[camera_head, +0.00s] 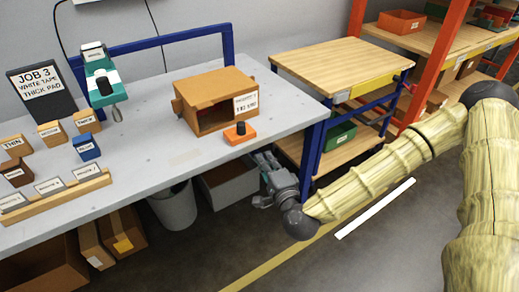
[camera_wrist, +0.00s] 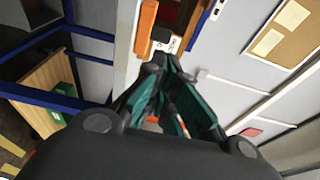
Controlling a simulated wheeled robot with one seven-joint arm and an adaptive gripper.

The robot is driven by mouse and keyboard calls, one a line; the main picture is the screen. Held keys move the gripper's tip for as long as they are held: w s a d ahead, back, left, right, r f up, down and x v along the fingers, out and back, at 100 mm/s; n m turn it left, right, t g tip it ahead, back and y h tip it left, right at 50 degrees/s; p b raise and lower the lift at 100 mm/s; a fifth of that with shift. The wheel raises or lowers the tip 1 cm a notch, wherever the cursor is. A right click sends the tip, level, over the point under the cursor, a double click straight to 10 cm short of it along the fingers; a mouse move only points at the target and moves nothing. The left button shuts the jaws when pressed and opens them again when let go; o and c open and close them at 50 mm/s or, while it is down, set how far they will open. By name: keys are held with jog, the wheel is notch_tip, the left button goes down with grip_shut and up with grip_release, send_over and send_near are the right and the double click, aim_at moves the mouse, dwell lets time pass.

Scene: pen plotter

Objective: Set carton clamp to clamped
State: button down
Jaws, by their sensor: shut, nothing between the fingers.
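A brown open-fronted carton (camera_head: 190,104) stands near the right end of the grey bench. A white label (camera_head: 246,103) with text too small to read is at its right side. A low orange block with a black knob (camera_head: 240,131) sits in front of the carton near the bench edge; it may be the carton clamp, but its setting cannot be told. My gripper (camera_head: 264,158) is just off the bench's front edge, apart from the block. In the wrist view my gripper's teal fingers (camera_wrist: 168,72) are together and empty, with orange and brown parts beyond them.
The grey bench (camera_head: 150,150) holds labelled blocks, a teal device (camera_head: 103,80) and a job sign (camera_head: 40,92) at left. A blue-framed wooden table (camera_head: 335,60) stands right of the bench.

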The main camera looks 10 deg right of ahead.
aim_at(250, 134)
jog(key=w, duration=0.4)
jog(key=w+a+p, duration=0.1)
jog(key=w, duration=0.3)
jog(key=w+a, duration=0.1)
jog(key=w, duration=0.3)
jog(key=shift+w+p, duration=0.4)
